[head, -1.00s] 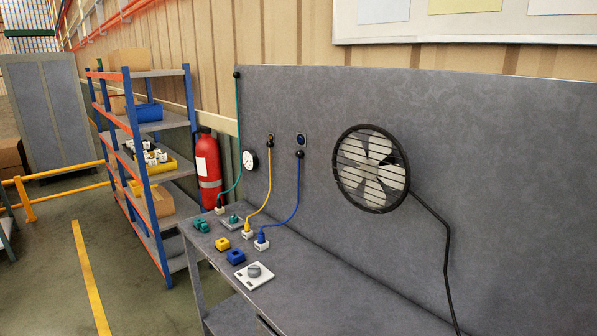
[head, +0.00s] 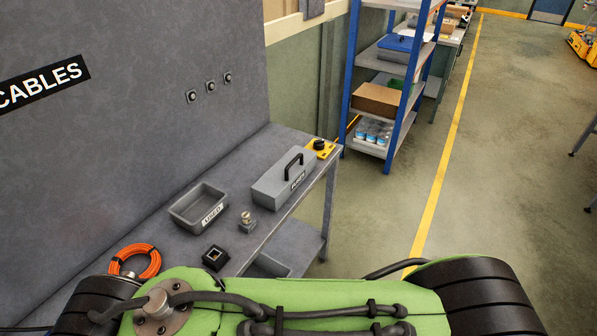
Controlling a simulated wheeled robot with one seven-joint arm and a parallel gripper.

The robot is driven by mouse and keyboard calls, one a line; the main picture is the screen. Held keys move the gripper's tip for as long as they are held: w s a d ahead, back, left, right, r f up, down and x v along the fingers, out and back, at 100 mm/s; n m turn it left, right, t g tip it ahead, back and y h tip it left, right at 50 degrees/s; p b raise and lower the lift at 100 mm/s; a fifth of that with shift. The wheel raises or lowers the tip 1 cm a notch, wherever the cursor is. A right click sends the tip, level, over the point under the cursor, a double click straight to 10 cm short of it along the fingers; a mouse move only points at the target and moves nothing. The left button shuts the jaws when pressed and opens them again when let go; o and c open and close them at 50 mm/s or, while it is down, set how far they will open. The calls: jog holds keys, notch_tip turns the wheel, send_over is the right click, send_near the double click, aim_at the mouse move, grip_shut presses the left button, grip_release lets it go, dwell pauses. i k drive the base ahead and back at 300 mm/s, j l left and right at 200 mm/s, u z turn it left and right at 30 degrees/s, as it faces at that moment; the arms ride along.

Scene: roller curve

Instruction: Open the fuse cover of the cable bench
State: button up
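A grey box-shaped cover (head: 284,179) with a black arched handle (head: 292,165) and a small dark label on its front sits at the right end of the cable bench (head: 172,233). It looks shut, and what is under it is hidden. A black sign on the back panel (head: 100,120) reads CABLES. My green arm crosses the bottom of the head view, in front of the bench. My gripper is out of view.
An open grey tray (head: 199,208) labelled USED, a small metal-topped fitting (head: 247,221), a black square socket (head: 215,258) and an orange cable coil (head: 135,261) lie left of the cover. A yellow piece with a black knob (head: 320,147) is behind it. Floor right of the bench is clear.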

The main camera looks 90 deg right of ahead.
aim_at(272, 189)
jog(key=z, duration=3)
jog(key=i+l+u, duration=0.25)
jog(key=u, duration=0.25)
jog(key=i+l+u, duration=0.2)
jog(key=l+u, duration=0.25)
jog(key=i+l+u, duration=0.15)
jog(key=l+u, duration=0.7)
jog(key=u, duration=0.15)
jog(key=i, duration=0.05)
